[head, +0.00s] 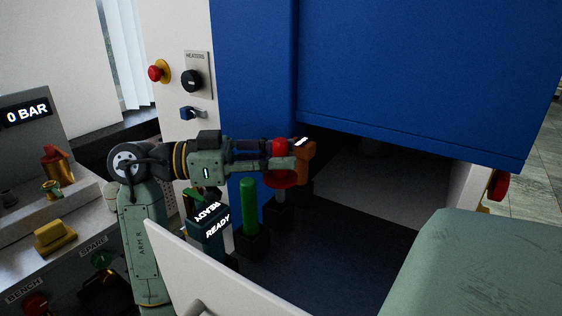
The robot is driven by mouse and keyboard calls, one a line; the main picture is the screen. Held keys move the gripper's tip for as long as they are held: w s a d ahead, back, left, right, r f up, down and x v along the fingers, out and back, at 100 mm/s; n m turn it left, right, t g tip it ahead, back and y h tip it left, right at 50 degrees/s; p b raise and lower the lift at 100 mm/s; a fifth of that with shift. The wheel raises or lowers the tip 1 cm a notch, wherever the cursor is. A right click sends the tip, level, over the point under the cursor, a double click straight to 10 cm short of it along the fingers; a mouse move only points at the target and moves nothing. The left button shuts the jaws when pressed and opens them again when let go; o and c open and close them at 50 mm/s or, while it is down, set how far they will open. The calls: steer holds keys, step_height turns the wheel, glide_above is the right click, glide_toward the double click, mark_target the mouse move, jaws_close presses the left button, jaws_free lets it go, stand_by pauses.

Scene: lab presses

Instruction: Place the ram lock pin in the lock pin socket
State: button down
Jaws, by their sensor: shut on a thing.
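My gripper (300,156) reaches right from the arm, level, in front of the blue press. It is shut on a red-headed pin (280,181), which I take to be the ram lock pin. Its red shows above and below the fingers. A grey shaft (281,196) shows under the red, above a black socket block (277,215). I cannot tell whether the shaft is seated in that block or only in line with it. An orange-brown piece at the fingertips partly hides this spot. A green pin (249,205) stands upright in another black block (252,242) to the left.
A dark box reading READY (211,236) stands left of the green pin. The blue press housing (420,70) overhangs the dark bed. A pale panel (230,280) crosses the front. A bench with a 0 BAR display (27,112) is at left.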

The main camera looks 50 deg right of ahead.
mark_target(279, 179)
steer(key=shift+f+p, duration=0.4)
steer(key=shift+f, duration=2.1)
steer(key=shift+f, duration=0.15)
steer(key=c, duration=1.4)
jaws_free()
steer(key=shift+c, duration=0.2)
